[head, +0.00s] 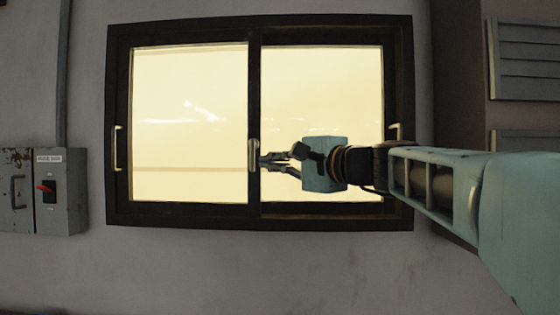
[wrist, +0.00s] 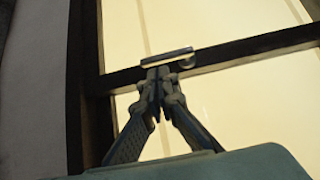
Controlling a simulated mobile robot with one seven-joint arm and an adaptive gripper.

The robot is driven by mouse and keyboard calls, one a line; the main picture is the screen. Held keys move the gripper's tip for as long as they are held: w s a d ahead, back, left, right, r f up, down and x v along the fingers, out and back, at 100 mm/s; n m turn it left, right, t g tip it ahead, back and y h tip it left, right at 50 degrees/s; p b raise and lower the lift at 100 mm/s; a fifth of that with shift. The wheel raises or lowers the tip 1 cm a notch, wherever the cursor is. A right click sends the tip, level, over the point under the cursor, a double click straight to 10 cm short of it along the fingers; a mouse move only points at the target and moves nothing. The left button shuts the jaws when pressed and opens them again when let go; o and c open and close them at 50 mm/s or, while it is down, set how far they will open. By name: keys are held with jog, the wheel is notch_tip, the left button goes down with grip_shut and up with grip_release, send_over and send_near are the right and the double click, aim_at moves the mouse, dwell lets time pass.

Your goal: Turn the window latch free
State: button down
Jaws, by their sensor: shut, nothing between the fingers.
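The window (head: 185,125) has a dark frame and two bright panes side by side. The latch (head: 253,155) is a small pale metal handle on the dark centre bar between the panes, standing upright in the head view. It also shows in the wrist view (wrist: 167,57) as a light bar lying along the dark strip. My gripper (head: 264,162) is shut and empty, with its fingertips right at the latch from the right side. In the wrist view my fingertips (wrist: 157,72) are just below the latch; I cannot tell whether they touch it.
Pale pull handles sit on the window's left edge (head: 119,148) and right edge (head: 395,132). A grey switch box (head: 62,190) with a red lever is on the wall at left. Grey louvred panels (head: 525,60) are at right. The space before the left pane is clear.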

jog(key=shift+a, duration=0.3)
jog(key=shift+f+b, duration=0.15)
jog(key=shift+b, duration=0.35)
